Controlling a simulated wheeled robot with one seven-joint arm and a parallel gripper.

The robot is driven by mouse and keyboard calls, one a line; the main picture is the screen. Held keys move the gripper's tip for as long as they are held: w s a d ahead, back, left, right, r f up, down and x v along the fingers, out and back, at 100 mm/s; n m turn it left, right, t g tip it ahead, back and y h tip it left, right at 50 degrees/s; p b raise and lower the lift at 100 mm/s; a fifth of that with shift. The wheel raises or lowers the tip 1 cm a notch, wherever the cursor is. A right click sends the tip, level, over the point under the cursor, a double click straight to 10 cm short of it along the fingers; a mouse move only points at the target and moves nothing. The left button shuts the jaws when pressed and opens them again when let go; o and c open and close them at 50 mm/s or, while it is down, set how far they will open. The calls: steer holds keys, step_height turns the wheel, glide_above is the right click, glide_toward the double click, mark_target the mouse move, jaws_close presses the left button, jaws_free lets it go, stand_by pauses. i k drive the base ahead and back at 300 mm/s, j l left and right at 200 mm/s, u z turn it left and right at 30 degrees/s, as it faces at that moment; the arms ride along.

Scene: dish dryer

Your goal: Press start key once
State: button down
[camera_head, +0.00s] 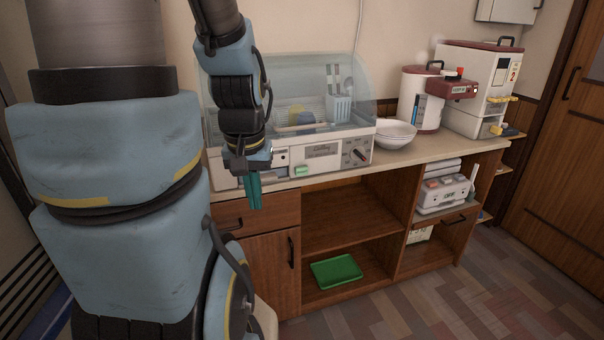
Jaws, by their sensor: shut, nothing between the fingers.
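The dish dryer (322,150) stands on the counter with its clear domed lid (222,68) down over dishes and a light blue cutlery holder. Its front panel has a green key (301,170) at the left part and a dark dial (359,154) at the right. Which key is the start key cannot be read. My gripper (254,204) points down with its teal fingers shut and empty. In the picture it is left of and below the green key, overlapping the counter's front edge.
White bowls (395,133), a white canister (418,98) and a white dispenser (477,88) stand right of the dryer. The cabinet (262,212) below has open shelves with a green tray (336,271). The floor in front at the right is clear.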

mark_target(302, 170)
steer(key=l+u, duration=0.2)
steer(key=u, duration=0.3)
steer(key=k+l+u, duration=0.1)
steer(key=u, duration=0.4)
steer(key=l+u, duration=0.2)
steer(key=u, duration=0.3)
steer(key=k+u, duration=0.15)
steer(key=u, duration=0.3)
steer(key=k+l+u, duration=0.15)
steer(key=k, duration=0.25)
steer(key=k+l+u, duration=0.2)
steer(key=k, duration=0.2)
steer(key=k+l+u, duration=0.15)
steer(key=k, duration=0.25)
